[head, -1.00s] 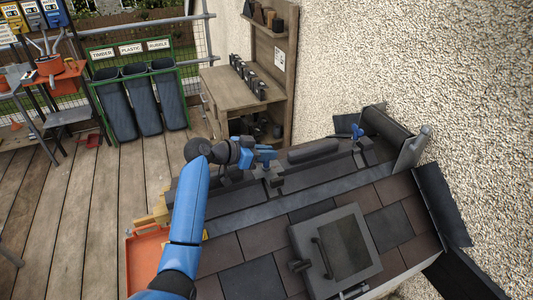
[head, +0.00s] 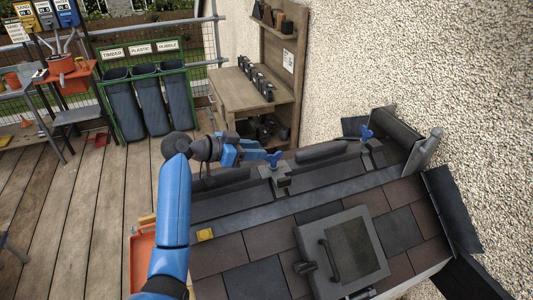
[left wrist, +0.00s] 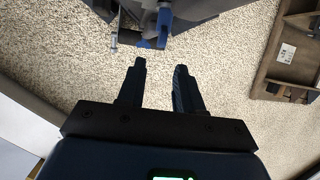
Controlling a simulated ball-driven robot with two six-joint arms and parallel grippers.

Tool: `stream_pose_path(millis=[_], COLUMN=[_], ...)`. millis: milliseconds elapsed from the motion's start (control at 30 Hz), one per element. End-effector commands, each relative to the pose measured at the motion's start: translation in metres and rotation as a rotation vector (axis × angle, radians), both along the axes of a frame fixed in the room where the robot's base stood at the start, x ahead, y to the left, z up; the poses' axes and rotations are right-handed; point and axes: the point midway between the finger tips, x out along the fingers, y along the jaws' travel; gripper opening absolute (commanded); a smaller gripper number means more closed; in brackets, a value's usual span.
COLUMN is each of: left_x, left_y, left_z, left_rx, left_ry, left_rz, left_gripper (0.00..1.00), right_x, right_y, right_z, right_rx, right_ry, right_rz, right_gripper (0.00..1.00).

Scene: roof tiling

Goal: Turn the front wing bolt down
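The nearer blue wing bolt (head: 273,158) stands on a grey clamp block (head: 274,177) at the roof ridge in the head view. A second blue wing bolt (head: 366,133) stands farther along the ridge, to the right. My left gripper (head: 252,154) is just left of the nearer bolt, apart from it. In the left wrist view its two dark fingers (left wrist: 158,78) are open with nothing between them. A blue wing bolt (left wrist: 163,28) shows beyond the fingertips, near the top edge. My right gripper is out of view.
Roof tiles (head: 262,238) with a skylight (head: 352,245) lie in front of the ridge. A pebbled wall (head: 440,60) rises behind and right. A wooden shelf bench (head: 250,92) and green-framed bins (head: 148,105) stand at the back. The plank deck (head: 65,210) at left has free room.

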Motion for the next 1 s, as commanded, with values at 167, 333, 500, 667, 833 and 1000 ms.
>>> stream_pose_path(millis=[167,333,500,667,833,1000], left_x=[-0.011,-0.017,-0.019,-0.019,-0.018,-0.007], left_y=[0.021,0.031,0.033,0.032,0.034,0.044], left_z=[0.009,0.015,0.016,0.016,0.025,0.073], left_rx=[0.0,-0.001,-0.001,-0.001,0.0,0.007], left_ry=[-0.004,-0.003,-0.002,-0.002,-0.005,-0.028], left_rz=[0.002,0.0,0.0,0.0,0.003,0.022], left_gripper=[0.35,0.35,0.35,0.35,0.35,0.35], right_x=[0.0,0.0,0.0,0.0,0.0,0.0], right_y=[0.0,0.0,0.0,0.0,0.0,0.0], right_z=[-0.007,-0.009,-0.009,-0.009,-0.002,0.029], right_rx=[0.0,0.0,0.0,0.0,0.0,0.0], right_ry=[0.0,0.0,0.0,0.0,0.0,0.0], right_rz=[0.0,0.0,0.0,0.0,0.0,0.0], right_gripper=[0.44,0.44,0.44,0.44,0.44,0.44])
